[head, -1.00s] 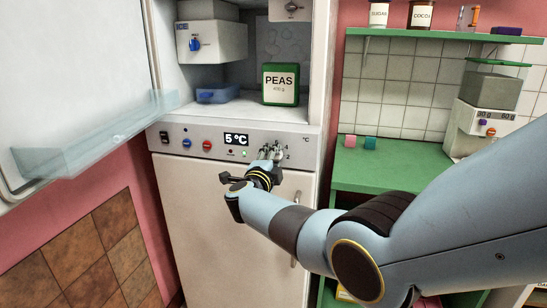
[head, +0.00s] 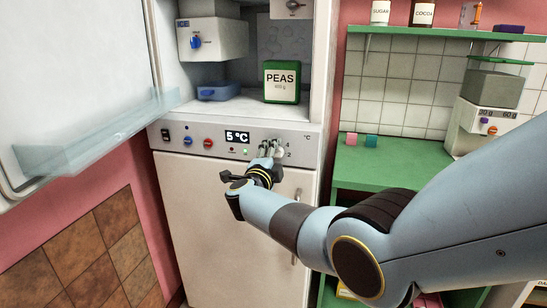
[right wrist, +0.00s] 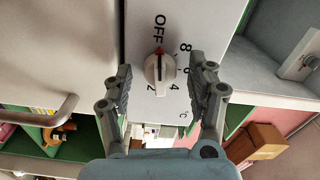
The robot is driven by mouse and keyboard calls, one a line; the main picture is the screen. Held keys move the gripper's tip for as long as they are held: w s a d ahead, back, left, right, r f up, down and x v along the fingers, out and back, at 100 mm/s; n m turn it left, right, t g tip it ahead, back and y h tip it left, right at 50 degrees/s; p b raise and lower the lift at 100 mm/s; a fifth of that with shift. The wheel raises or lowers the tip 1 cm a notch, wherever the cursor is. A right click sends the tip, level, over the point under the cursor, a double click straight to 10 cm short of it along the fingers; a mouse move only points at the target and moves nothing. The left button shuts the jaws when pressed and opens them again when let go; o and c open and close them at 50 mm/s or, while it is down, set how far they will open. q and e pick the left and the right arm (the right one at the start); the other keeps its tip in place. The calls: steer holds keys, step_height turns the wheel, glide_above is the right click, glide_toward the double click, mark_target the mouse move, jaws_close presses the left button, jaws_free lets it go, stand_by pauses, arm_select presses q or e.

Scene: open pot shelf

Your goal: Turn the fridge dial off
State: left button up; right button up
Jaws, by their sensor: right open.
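The fridge dial is a pale round knob with a red-tipped pointer (right wrist: 160,72), seen in the right wrist view. Its red tip points up at the OFF mark (right wrist: 158,28); the numbers 2, 4, 6 and 8 lie around it. My right gripper (right wrist: 161,82) is open, one finger on each side of the dial, with visible gaps to both sides. In the head view my right gripper (head: 268,150) is at the right end of the control panel (head: 180,130), partly covering the dial. My left gripper is not in view.
The panel display (head: 237,137) reads 5 °C. Other small knobs sit left of it. The fridge door (head: 75,80) stands open at left. Inside are a green PEAS box (head: 281,83) and a blue tray (head: 218,92). A green counter (head: 380,165) stands at right.

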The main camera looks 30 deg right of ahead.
steer(key=v, duration=0.7)
steer(key=shift+s+a, duration=0.15)
steer(key=shift+s, duration=0.05)
steer(key=s+a+f+n+y+b, duration=0.1)
steer(key=s+f+n+y+b, duration=0.15)
steer(key=s+f+n, duration=0.65)
steer(key=s+a+f+n+y+b, duration=0.15)
steer(key=s+f+y, duration=0.25)
steer(key=s+f, duration=0.95)
steer(key=s+a+f+n+y+b, duration=0.1)
steer(key=s+f+n+y, duration=0.4)
steer(key=f, duration=1.1)
steer(key=s+f+n+g, duration=0.3)
steer(key=s+f, duration=0.1)
steer(key=s, duration=0.6)
steer(key=s+f+n+g+y, duration=0.1)
steer(key=s+f+n+g, duration=0.3)
steer(key=s, duration=0.7)
steer(key=s+a+f+n+g, duration=0.1)
steer(key=s+f+n+g, duration=0.2)
steer(key=s+f, duration=0.3)
steer(key=s, duration=0.5)
steer(key=shift+n+g, duration=0.35)
steer(key=shift+g, duration=0.05)
